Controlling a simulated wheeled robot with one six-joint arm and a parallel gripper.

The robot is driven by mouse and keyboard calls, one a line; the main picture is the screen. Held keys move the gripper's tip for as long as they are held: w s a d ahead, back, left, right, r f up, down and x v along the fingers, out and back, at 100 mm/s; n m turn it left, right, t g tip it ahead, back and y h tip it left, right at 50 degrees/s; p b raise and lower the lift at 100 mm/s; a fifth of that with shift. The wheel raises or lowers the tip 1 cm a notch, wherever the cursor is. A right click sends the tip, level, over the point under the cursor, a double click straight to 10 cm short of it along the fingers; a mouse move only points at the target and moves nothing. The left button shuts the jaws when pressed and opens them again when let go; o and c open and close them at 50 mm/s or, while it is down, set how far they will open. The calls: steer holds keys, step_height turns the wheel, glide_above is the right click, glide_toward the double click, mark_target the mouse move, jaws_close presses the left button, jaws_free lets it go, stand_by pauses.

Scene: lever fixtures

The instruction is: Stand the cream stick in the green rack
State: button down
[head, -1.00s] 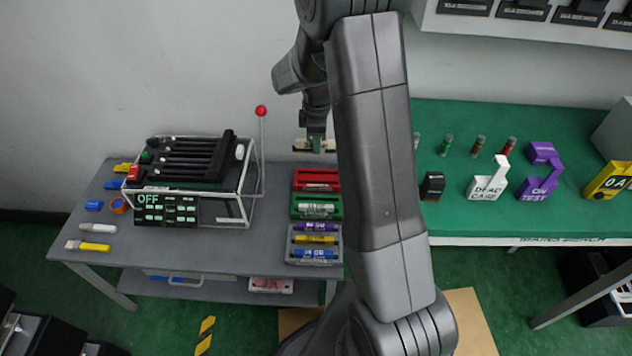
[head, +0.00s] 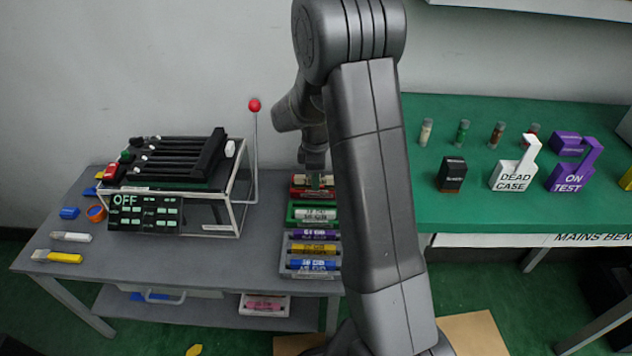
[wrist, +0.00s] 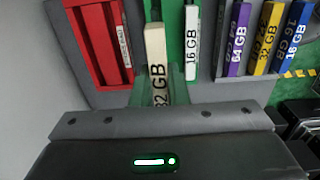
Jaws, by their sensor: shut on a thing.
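The cream stick (wrist: 156,62), marked 32 GB, is in my gripper (wrist: 159,88), which is shut on it. In the head view my gripper (head: 316,178) is low over the racks, partly behind my arm, with a bit of the cream stick showing beside the red rack. The green rack (head: 293,214) stands just in front of the red one. In the wrist view the green rack (wrist: 174,22) lies under and beside the cream stick. A white 16 GB stick (wrist: 192,42) sits in its right part. I cannot tell whether the cream stick touches the rack.
The red rack (wrist: 92,45) is left of the stick in the wrist view. A grey rack (wrist: 222,40) with purple, yellow and blue sticks is on the right. A lever fixture (head: 170,175) with a red-knobbed rod stands left on the table; clear table lies between.

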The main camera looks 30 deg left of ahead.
steer(key=shift+d, duration=0.1)
steer(key=shift+f, duration=0.15)
steer(key=shift+f+b, duration=1.65)
steer(key=shift+f, duration=1.1)
steer(key=shift+f+b, duration=0.35)
steer(key=shift+f, duration=0.75)
steer(key=c, duration=1.3)
jaws_free()
steer(key=shift+c, duration=0.2)
step_height(320, 180, up, 14)
steer(key=p, duration=0.3)
